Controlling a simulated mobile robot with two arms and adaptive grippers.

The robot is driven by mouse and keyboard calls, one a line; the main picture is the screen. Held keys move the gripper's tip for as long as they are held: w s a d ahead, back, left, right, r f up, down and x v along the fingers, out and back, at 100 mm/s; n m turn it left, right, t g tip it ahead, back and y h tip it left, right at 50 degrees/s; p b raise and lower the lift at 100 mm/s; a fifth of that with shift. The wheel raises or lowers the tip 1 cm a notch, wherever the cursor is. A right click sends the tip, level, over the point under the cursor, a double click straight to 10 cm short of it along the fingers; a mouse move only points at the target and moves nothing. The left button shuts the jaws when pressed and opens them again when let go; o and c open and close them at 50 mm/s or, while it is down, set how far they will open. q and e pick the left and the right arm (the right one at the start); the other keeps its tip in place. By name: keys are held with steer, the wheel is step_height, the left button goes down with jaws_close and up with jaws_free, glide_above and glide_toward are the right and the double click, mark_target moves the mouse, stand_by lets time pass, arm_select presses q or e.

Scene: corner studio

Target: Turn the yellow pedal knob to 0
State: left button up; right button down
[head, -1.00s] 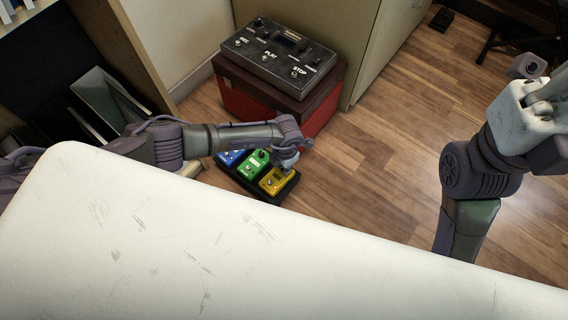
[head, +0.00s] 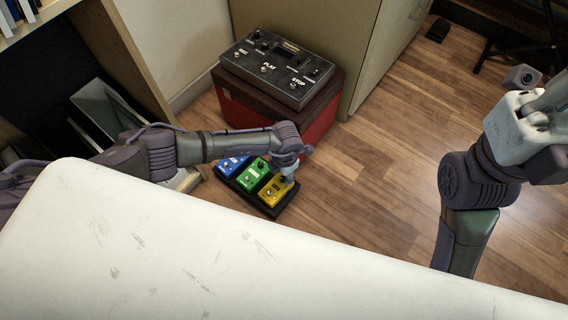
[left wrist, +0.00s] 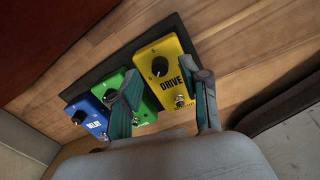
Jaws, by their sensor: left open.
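The yellow pedal (head: 271,194), marked DRIVE in the left wrist view (left wrist: 172,84), is at the right end of a row on a black board on the floor. Its black knob (left wrist: 160,67) shows in the left wrist view. My left gripper (head: 289,172) is over the knob end of the pedal in the head view. In the left wrist view its open fingers (left wrist: 168,79) are spread over the pedals, one on each side of the knob's line. I cannot tell whether they touch it. My right gripper (head: 540,105) is at the right edge, its fingers partly cut off.
The green pedal (head: 252,180) and blue pedal (head: 231,165) sit beside the yellow one. A red box (head: 325,121) bearing a grey looper unit (head: 277,68) stands behind. A pale surface (head: 150,250) fills the foreground. Wood floor (head: 380,165) is clear to the right.

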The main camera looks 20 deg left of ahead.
mark_target(284, 179)
arm_select(q)
step_height(284, 179, up, 10)
steer(key=shift+s+d, duration=0.15)
stand_by(0.6)
